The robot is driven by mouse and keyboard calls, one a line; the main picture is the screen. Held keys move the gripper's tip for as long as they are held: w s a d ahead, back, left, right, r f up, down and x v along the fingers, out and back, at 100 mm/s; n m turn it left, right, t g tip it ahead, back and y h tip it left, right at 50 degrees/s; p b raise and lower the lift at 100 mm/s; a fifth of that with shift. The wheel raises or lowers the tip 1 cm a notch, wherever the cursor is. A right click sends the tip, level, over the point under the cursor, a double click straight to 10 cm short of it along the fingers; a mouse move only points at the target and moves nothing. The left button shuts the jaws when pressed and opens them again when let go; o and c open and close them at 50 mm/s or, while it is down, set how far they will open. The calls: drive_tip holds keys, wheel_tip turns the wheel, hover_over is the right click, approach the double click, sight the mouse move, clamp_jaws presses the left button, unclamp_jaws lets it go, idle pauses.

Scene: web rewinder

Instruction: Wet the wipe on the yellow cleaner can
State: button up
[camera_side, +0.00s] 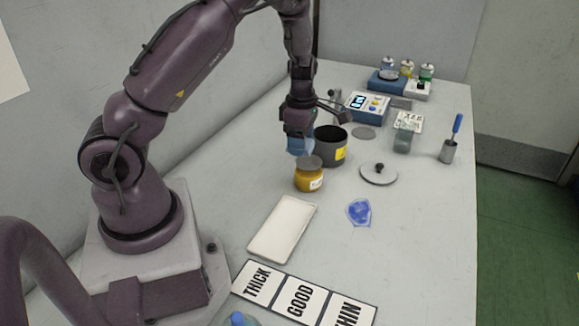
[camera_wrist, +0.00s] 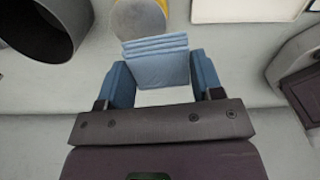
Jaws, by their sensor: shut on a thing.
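The yellow cleaner can (camera_side: 309,178) stands on the table with a grey round top (camera_side: 309,162). My gripper (camera_side: 299,146) is shut on a folded blue wipe (camera_wrist: 155,62) and holds it just above and behind the can in the side view. In the wrist view the grey round top (camera_wrist: 139,20) of the can shows just beyond the wipe, partly covered by it. A thin gap seems to lie between wipe and can top, but I cannot tell for sure whether they touch.
A dark open pot (camera_side: 331,147) with a yellow label stands right behind the can. A knobbed grey lid (camera_side: 379,173), a blue patch (camera_side: 359,212) and a white tray (camera_side: 282,229) lie nearby. Cards reading THICK, GOOD and THIN (camera_side: 299,299) lie in front. Instruments (camera_side: 367,106) stand behind.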

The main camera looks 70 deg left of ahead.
sight(309, 161)
drive_tip(key=shift+w+a+r+m, duration=0.2)
drive_tip(key=shift+w+a+r, duration=0.2)
drive_tip(key=shift+w, duration=0.25)
drive_tip(key=shift+w+a+r+m, duration=0.25)
drive_tip(key=shift+w+r, duration=0.15)
drive_tip(key=shift+w, duration=0.2)
drive_tip(key=shift+w+d+r, duration=0.15)
drive_tip(key=shift+w+r, duration=0.05)
drive_tip(key=shift+w, duration=0.05)
drive_tip(key=shift+s+d+f, duration=0.1)
drive_tip(key=shift+s+f, duration=0.05)
drive_tip(key=shift+f, duration=2.85)
drive_tip(key=shift+f, duration=1.05)
drive_tip(key=shift+r, duration=3.55)
drive_tip(key=shift+m, duration=0.25)
